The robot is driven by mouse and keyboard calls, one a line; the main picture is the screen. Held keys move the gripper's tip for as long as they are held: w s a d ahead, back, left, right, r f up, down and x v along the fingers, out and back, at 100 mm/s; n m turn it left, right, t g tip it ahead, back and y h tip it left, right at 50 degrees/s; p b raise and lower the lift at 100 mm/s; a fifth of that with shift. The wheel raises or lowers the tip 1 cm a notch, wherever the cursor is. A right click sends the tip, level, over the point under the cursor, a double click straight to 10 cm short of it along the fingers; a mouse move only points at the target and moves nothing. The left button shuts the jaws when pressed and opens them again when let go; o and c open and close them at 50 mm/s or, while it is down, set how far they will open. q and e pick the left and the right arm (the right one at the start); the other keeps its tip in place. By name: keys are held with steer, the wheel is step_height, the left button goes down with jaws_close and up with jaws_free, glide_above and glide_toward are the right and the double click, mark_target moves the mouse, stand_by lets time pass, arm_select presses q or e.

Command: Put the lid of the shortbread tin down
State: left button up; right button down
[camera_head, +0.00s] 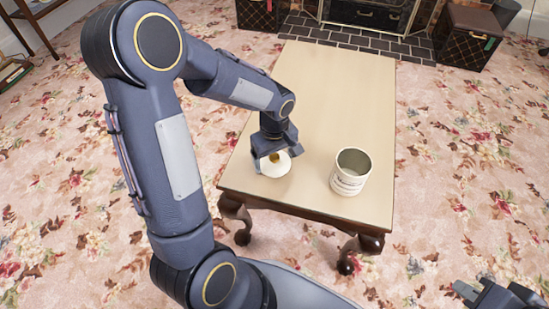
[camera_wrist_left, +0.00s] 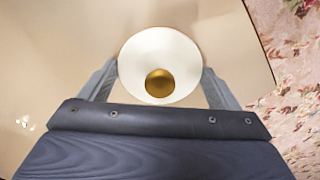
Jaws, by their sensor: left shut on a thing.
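The lid (camera_head: 277,166) is a white disc with a gold knob. My left gripper (camera_head: 272,158) is shut on it over the left near part of the table; I cannot tell whether the lid touches the tabletop. In the left wrist view the lid (camera_wrist_left: 159,55) sits between the two fingers, its knob facing the camera. The shortbread tin (camera_head: 350,172) is a white cylinder with dark lettering, upright and open on the table, to the right of the lid. My right gripper (camera_head: 468,290) shows only partly at the lower right corner.
The pale wooden table (camera_head: 325,95) has curved dark legs and is clear behind the tin and lid. Its near edge is close to both. Flowered carpet surrounds it. A brick hearth (camera_head: 340,35) and dark boxes (camera_head: 467,42) stand at the back.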

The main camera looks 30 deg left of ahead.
mark_target(275, 156)
arm_select(q)
steer(key=shift+f, duration=0.15)
steer(key=o, duration=0.8)
steer(key=shift+o, duration=0.2)
step_height(275, 156, up, 12)
steer(key=p, duration=0.5)
steer(key=s+d+r+m+t+h, duration=0.2)
steer(key=s+m, duration=0.3)
steer(key=s, duration=0.3)
steer(key=s+d+r+m+t+h, duration=0.1)
steer(key=s+d+r+m+t, duration=0.1)
steer(key=s+r+m, duration=0.3)
steer(key=s+t, duration=0.1)
steer(key=s, duration=0.3)
steer(key=shift+r+t+h, duration=0.3)
steer(key=shift+h, duration=0.1)
steer(key=shift+d, duration=0.1)
step_height(275, 156, up, 29)
steer(key=p, duration=2.8)
steer(key=shift+f, duration=0.15)
